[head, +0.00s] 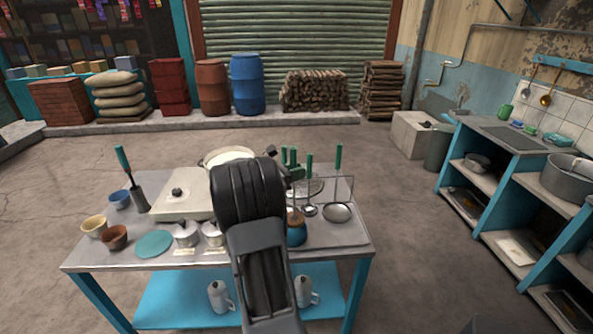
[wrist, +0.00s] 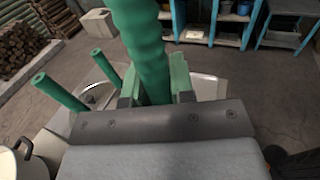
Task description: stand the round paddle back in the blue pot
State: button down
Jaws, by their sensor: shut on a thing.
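My gripper (wrist: 158,95) is shut on a thick green handle, which I take to be the round paddle (wrist: 140,40). The handle rises between the jaws in the wrist view; its lower end and round head are hidden. In the head view my dark arm covers much of the table's middle, and my gripper (head: 287,172) is partly hidden beside the green handles. The blue pot (head: 297,235) stands on the table just right of my arm, partly covered by it. Something brownish shows at its mouth. I cannot tell whether the paddle touches the pot.
Ladles with green handles (head: 338,160) hang or stand at a rack to the right. A pan of white liquid (head: 228,155) stands behind my arm.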

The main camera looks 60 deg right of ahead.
jog(key=shift+f+b, duration=1.65)
jog(key=shift+f, duration=1.35)
jog(key=c, duration=0.9)
grip_release()
jog(key=b+v, duration=0.1)
jog(key=v, duration=1.2)
jog(key=shift+a, duration=0.4)
jog(key=shift+w, duration=0.15)
jog(key=p+v, duration=0.2)
jog(key=v, duration=0.7)
